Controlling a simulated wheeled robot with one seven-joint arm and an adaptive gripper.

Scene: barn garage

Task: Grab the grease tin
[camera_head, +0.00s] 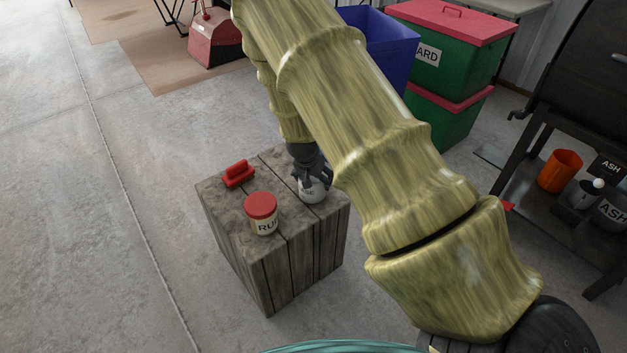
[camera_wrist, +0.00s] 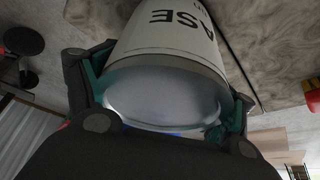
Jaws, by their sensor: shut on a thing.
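The grease tin (camera_head: 311,190) is a white can with dark lettering, partly hidden by my gripper in the head view. It is at the back right part of the top of a grey wooden crate (camera_head: 268,262). My gripper (camera_head: 312,178) reaches down onto it and is shut on it. In the wrist view the tin (camera_wrist: 165,50) fills the space between the two fingers (camera_wrist: 160,100), with the letters "ASE" upside down and its shiny round end toward the camera. I cannot tell whether the tin still touches the crate.
A red-lidded jar marked "RU" (camera_head: 262,215) and a red-handled block (camera_head: 238,174) share the crate top. A blue bin (camera_head: 385,45) and green boxes with red lids (camera_head: 455,60) stand behind. A black grill stand with an orange bucket (camera_head: 560,170) is right. The floor at left is clear.

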